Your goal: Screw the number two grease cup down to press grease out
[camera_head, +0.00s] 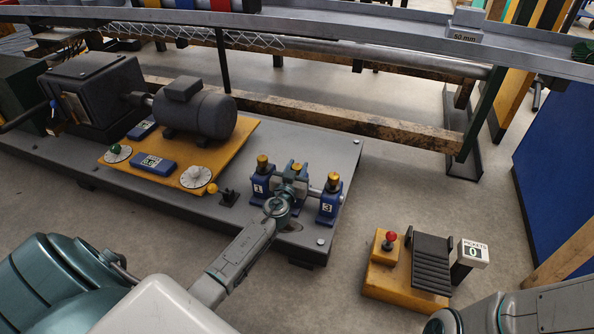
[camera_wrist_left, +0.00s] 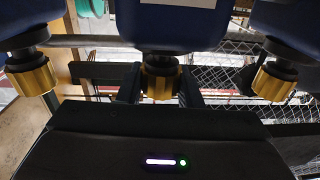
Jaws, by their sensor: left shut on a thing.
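Three blue bearing blocks with brass grease cups stand in a row on the grey machine bed. The number two grease cup (camera_head: 297,167) is the middle one, between the blocks marked 1 (camera_head: 260,187) and 3 (camera_head: 327,207); its own label is hidden by my gripper. My left gripper (camera_head: 294,181) reaches it from the front and is shut on it. In the left wrist view the brass cup (camera_wrist_left: 160,80) sits between the two dark fingers (camera_wrist_left: 160,88), with a block above it in the picture. My right gripper is out of view; only part of that arm shows at bottom right.
The other grease cups (camera_head: 262,162) (camera_head: 334,179) stand close on either side. A motor (camera_head: 197,112) and a yellow plate (camera_head: 222,150) with dials lie left. A yellow pedal base (camera_head: 385,280) with a red knob and a counter (camera_head: 473,253) reading 0 stands right.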

